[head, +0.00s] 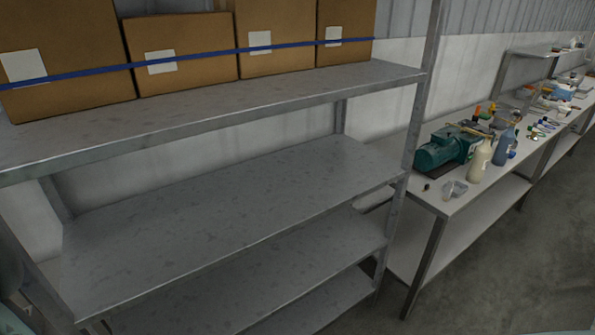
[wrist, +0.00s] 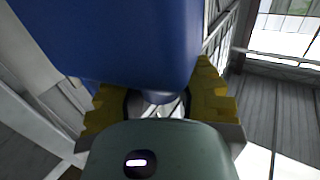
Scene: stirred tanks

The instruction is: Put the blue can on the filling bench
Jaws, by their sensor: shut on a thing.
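The blue can (wrist: 125,40) fills the upper middle of the wrist view, close to the camera, and its far end runs out of the frame. My gripper (wrist: 158,98) is shut on it, with yellow ridged fingers on either side of its narrow lower part. The head view shows neither the can nor my gripper. A long workbench (head: 459,208) stands at the right in the head view; I cannot tell whether it is the filling bench.
A grey metal shelf rack (head: 230,215) stands close in front, with cardboard boxes (head: 180,55) behind a blue strap on its upper shelf and bare shelves below. The bench carries a green motor (head: 440,152), bottles (head: 480,160) and small parts. Bare floor (head: 500,270) lies at right.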

